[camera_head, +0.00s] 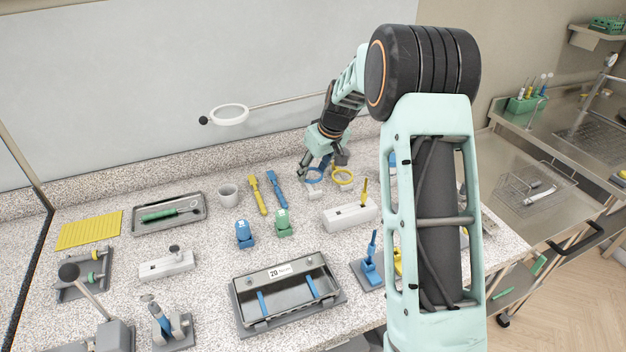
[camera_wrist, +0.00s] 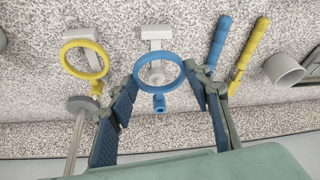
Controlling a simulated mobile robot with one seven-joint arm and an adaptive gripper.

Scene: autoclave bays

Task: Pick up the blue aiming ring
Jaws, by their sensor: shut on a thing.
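The blue aiming ring (camera_head: 315,183) is near the back of the speckled counter; in the wrist view the blue ring (camera_wrist: 158,56) faces the camera, with a small blue knob below it and a pale block behind. My gripper (camera_head: 316,166) reaches down over it. In the wrist view the fingers of my gripper (camera_wrist: 166,80) flank the ring on both sides and are shut on it. Whether the ring is clear of its support cannot be told.
A yellow ring (camera_head: 343,176) stands close by on the right, with a grey disc and rod near it in the wrist view. A blue-handled tool (camera_head: 276,189), a yellow-handled tool (camera_head: 258,195) and a grey cup (camera_head: 228,195) are to the left.

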